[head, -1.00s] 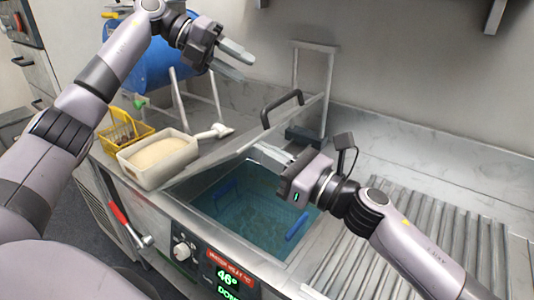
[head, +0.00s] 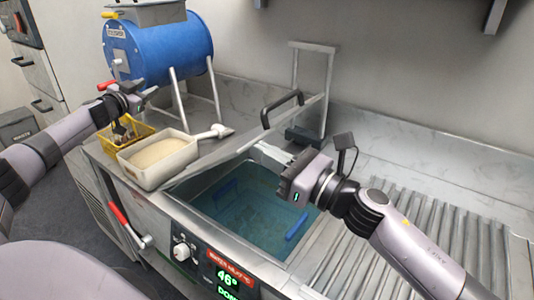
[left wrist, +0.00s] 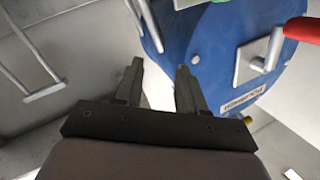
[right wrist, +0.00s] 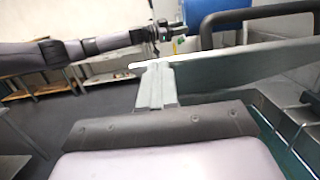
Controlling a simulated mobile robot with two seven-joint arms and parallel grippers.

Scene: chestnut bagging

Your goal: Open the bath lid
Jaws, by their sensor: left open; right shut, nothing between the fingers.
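The bath lid (head: 225,150) is a grey metal plate with a black handle (head: 282,108). It stands raised at a slant over the back of the open bath, and blue-green water (head: 245,215) shows below. My right gripper (head: 268,152) is shut and empty at the lid's front edge; in the right wrist view its fingers (right wrist: 155,78) overlap the lid's edge (right wrist: 235,66), and I cannot tell whether they touch. My left gripper (head: 147,98) is open and empty, near the blue drum (head: 165,50) and above the yellow basket. Its fingers (left wrist: 157,85) point toward the drum.
A white tub of pale grains (head: 158,160) with a scoop (head: 216,131) stands left of the lid. The yellow basket (head: 118,142) is beside it. A metal frame (head: 312,75) rises behind the lid. Ribbed drainboard (head: 420,235) lies to the right.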

